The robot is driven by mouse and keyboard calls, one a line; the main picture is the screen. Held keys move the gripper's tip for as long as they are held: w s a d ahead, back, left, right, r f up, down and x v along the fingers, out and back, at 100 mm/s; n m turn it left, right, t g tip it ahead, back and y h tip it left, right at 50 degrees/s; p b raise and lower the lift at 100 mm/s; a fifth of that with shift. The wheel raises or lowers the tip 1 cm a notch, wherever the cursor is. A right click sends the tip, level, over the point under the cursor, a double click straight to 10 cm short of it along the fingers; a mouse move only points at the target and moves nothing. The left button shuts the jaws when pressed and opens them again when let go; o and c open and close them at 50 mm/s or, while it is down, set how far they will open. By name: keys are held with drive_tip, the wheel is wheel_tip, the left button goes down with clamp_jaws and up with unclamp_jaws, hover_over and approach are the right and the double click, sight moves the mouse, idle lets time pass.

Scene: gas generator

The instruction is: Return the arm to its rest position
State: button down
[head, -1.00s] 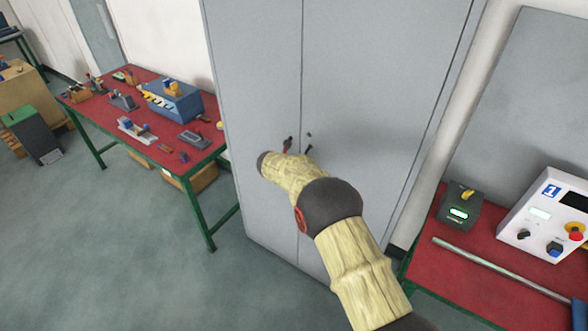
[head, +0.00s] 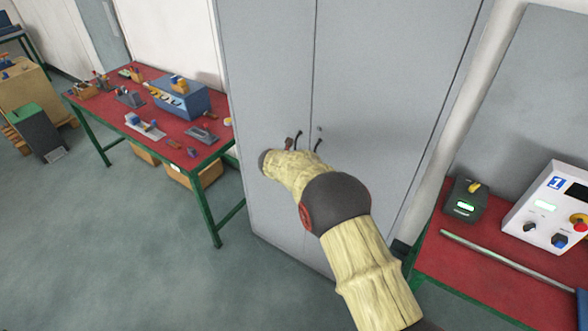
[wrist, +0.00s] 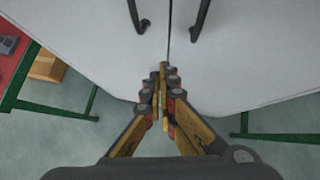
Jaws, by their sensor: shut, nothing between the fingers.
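My arm reaches forward toward a tall grey cabinet (head: 270,60) with two doors and dark handles. In the head view my gripper is mostly hidden behind my wrist. In the wrist view my gripper (wrist: 162,70) is shut and empty, its fingertips together in front of the cabinet near the seam between the doors. The left handle (wrist: 139,14) and right handle (wrist: 200,20) stand to either side, above the fingertips in the picture. Whether the fingertips touch the cabinet I cannot tell. The doors look shut.
A red-topped workbench (head: 120,115) with tools and a blue box (head: 181,98) stands left of the cabinet. At the right, another red bench (head: 440,262) holds a white control box (head: 548,207), a small dark device (head: 466,200) and a metal rod. Grey floor at the left is open.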

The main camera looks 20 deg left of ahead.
drive_tip(key=a+v, duration=0.1)
drive_tip(key=v, duration=0.7)
drive_tip(key=s+a+f+n+y, duration=0.1)
drive_tip(key=s+a+n+y, duration=0.35)
drive_tip(key=a+n, duration=0.75)
drive_tip(key=s+d+r+n+g+y+b, duration=0.25)
drive_tip(key=s+d+r+n+g, duration=0.25)
drive_tip(key=s+d+n, duration=0.85)
drive_tip(key=s+d+r+n+h+b, duration=0.2)
drive_tip(key=s+d, duration=0.6)
drive_tip(key=d, duration=0.6)
drive_tip(key=s+d+r+n+t+h+b, duration=0.1)
drive_tip(key=s+d+r+n+h+b, duration=0.1)
drive_tip(key=s+d+n, duration=0.3)
drive_tip(key=s+d+r+n+h+b, duration=0.2)
drive_tip(key=s+d+n+b, duration=0.2)
drive_tip(key=s+d, duration=0.9)
drive_tip(key=d, duration=1)
drive_tip(key=shift+s+d+r+t, duration=0.15)
drive_tip(key=shift+d+r+t, duration=0.15)
drive_tip(key=shift+r, duration=0.1)
